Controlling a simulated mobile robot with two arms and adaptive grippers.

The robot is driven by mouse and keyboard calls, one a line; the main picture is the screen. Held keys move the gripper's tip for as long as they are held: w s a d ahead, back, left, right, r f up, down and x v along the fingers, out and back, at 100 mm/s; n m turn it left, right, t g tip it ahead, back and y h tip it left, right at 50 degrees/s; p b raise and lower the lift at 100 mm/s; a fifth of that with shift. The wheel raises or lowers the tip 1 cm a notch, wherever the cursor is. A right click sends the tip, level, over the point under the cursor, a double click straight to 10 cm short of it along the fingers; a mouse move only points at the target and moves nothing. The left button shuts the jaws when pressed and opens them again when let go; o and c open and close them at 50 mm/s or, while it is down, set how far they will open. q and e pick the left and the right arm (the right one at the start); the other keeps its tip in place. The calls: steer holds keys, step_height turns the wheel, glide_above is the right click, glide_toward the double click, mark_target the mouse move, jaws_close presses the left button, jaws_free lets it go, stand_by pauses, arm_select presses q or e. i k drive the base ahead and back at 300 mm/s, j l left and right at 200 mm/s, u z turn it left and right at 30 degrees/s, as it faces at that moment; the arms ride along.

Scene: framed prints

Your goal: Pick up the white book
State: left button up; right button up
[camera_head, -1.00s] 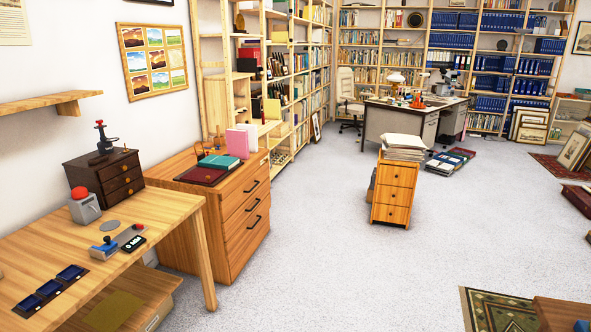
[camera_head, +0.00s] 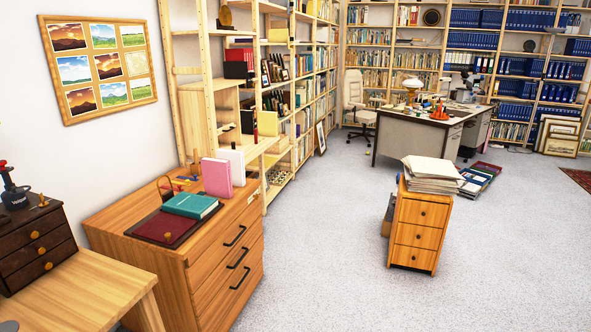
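A white book (camera_head: 233,162) stands upright near the back right of the top of a wooden drawer cabinet (camera_head: 162,228). A pink book (camera_head: 216,178) stands upright just in front of it and hides part of its left side. I cannot tell whether the two books touch. Neither of my grippers is in view.
A teal book (camera_head: 191,205) and a dark red pad (camera_head: 164,228) lie on the cabinet. A wooden table (camera_head: 85,295) with a dark drawer box (camera_head: 35,246) is at the left. A small drawer unit (camera_head: 417,228) topped with papers (camera_head: 432,173) stands right. Open floor (camera_head: 325,270) lies between.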

mark_target(235, 158)
steer(key=i+u, duration=0.1)
steer(key=i, duration=0.5)
steer(key=i+l+u, duration=0.15)
steer(key=i, duration=0.45)
steer(key=i+l+u, duration=0.1)
steer(key=i, duration=0.5)
